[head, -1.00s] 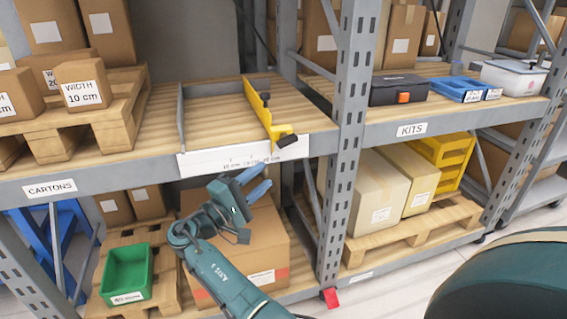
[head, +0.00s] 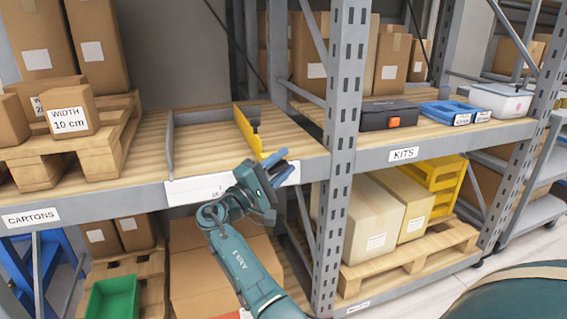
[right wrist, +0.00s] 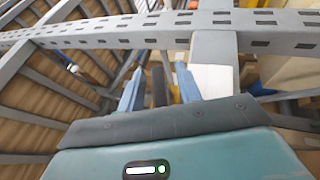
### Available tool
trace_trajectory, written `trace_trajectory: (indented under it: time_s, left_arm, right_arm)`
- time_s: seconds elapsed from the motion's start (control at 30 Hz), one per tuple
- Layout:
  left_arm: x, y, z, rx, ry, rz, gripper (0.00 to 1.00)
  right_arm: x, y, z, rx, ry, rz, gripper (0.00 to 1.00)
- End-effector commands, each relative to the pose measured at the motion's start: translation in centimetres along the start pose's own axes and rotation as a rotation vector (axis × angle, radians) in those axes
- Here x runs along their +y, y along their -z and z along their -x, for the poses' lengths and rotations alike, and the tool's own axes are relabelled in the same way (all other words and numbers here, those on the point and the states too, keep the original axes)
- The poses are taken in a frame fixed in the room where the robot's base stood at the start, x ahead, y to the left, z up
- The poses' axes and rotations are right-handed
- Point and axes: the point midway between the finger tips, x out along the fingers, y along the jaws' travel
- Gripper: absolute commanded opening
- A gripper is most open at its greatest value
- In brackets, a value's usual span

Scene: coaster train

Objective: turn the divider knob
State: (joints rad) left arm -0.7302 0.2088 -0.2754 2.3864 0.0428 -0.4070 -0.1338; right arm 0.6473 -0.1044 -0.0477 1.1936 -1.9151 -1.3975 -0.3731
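The yellow divider (head: 246,130) stands on the wooden shelf, with a dark piece (head: 254,117) at its far end. My right gripper (head: 281,164) is at its front end and hides the front knob in the head view. In the right wrist view, the dark knob (right wrist: 159,87) shows between the two blue fingers of my right gripper (right wrist: 158,90). The fingers are apart, with gaps beside the knob; I cannot tell whether either touches it. A bit of yellow shows beside the knob. My left gripper is not in view.
A white scale strip (head: 190,191) runs along the shelf's front edge, partly hidden by my arm. A grey plate (head: 170,145) stands left of the divider, with bare shelf between. A grey rack post (head: 342,150) rises close on the right. A "WIDTH 10 cm" carton (head: 72,112) sits at left.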

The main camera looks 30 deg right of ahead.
Motion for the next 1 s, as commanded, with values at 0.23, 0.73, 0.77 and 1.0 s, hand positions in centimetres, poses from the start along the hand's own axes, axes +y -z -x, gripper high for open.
trace_trajectory:
  time_s: [0.23,0.73,0.77,1.0]
  left_arm:
    - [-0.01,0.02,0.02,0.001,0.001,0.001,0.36]
    - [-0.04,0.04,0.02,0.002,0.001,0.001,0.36]
    - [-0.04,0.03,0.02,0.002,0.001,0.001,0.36]
    - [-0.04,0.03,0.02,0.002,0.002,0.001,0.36]
  right_arm:
    - [-0.01,-0.03,-0.81,-0.001,0.001,0.000,0.35]
    - [-0.01,-0.02,-0.74,0.000,0.001,-0.001,0.06]
    - [-0.01,-0.02,-0.74,0.000,0.001,-0.001,0.03]
    - [-0.01,-0.01,-0.72,0.000,0.002,-0.001,0.00]
